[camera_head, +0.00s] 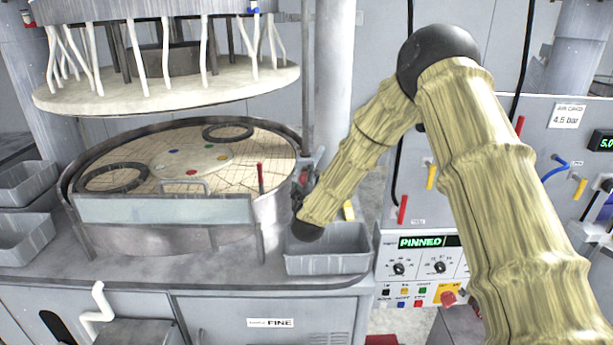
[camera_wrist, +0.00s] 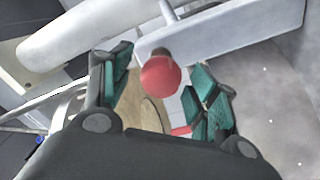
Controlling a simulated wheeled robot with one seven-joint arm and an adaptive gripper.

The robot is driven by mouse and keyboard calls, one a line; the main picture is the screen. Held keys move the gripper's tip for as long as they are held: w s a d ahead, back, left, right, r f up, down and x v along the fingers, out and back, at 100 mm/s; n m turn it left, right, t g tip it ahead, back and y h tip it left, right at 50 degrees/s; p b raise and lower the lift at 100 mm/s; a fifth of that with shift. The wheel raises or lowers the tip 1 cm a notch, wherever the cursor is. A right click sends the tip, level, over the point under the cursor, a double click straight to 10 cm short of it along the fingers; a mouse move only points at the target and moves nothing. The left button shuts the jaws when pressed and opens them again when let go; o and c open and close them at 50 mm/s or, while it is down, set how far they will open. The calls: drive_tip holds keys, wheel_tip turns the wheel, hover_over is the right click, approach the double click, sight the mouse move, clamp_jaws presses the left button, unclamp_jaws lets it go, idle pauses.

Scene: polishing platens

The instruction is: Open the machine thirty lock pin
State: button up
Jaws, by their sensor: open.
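A red ball knob (camera_wrist: 160,77) on a short brown stem shows in the wrist view, in front of a pale panel. I take it for the lock pin's knob. My gripper (camera_wrist: 163,80) is open, with its teal-padded fingers on either side of the knob. I see no clear contact. In the head view my gripper (camera_head: 302,188) is a small dark shape at the right side of the machine's round tub (camera_head: 215,237), largely hidden by my arm. A bit of red (camera_head: 307,163) shows just above it. The control panel's display (camera_head: 429,242) reads PINNED.
A grey bin (camera_head: 328,262) stands just below my gripper. A red-topped post (camera_head: 260,178) rises at the tub's front right. The pale upper disc (camera_head: 168,87) hangs over the tub. A grey column (camera_head: 332,70) stands behind my forearm.

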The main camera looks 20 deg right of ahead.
drive_tip(key=shift+w+d+f, duration=0.15)
drive_tip(key=shift+w+d, duration=0.05)
drive_tip(key=shift+w, duration=0.5)
drive_tip(key=shift+s, duration=0.1)
drive_tip(key=shift+c, duration=0.2)
clamp_jaws()
drive_tip(key=b+v, duration=0.1)
drive_tip(key=v, duration=0.4)
drive_tip(key=shift+b, duration=0.4)
drive_tip(key=shift+s+f, duration=0.1)
